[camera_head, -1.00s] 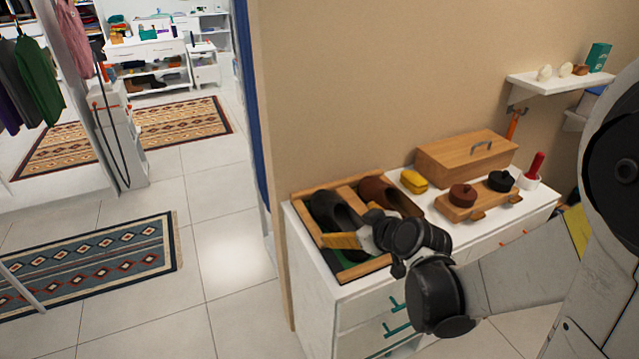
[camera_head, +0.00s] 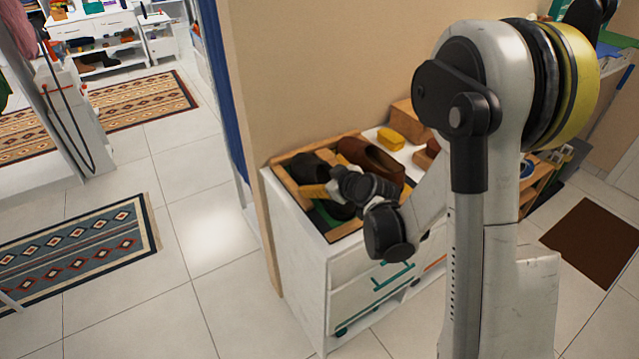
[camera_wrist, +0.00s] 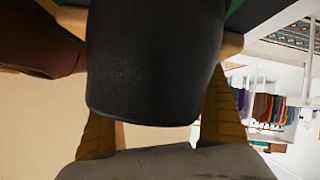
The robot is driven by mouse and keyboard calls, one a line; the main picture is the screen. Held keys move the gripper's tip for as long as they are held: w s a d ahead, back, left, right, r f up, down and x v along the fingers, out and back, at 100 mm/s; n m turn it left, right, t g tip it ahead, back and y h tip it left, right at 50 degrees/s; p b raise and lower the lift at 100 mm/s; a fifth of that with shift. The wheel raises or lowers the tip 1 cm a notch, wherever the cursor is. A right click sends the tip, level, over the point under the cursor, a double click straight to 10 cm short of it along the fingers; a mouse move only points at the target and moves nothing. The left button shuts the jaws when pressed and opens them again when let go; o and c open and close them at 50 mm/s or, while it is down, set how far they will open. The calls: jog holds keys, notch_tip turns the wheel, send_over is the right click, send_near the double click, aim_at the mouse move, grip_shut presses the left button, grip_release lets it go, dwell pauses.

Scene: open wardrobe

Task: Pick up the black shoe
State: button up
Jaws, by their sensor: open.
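The black shoe (camera_head: 308,167) lies in a wooden tray (camera_head: 283,181) on a white drawer cabinet (camera_head: 296,226). In the wrist view the black shoe (camera_wrist: 155,65) fills the upper middle, between my two yellow fingers. My gripper (camera_head: 318,191) reaches over the tray's near side and hides part of the shoe. In the wrist view my gripper (camera_wrist: 158,95) is open, with one finger on each side of the shoe. I cannot tell whether either finger touches it.
A brown shoe (camera_head: 371,157) lies beside the black one. A yellow object (camera_head: 391,138) and a wooden box (camera_head: 411,119) stand behind on the cabinet top. The tan wall (camera_head: 330,70) rises behind. Tiled floor is free at left around the patterned rug (camera_head: 75,253).

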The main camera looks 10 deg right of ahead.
jog(key=shift+w+a+f, duration=0.2)
jog(key=shift+w+f, duration=0.2)
jog(key=shift+w, duration=0.2)
jog(key=shift+r, duration=0.1)
jog(key=c, duration=1.6)
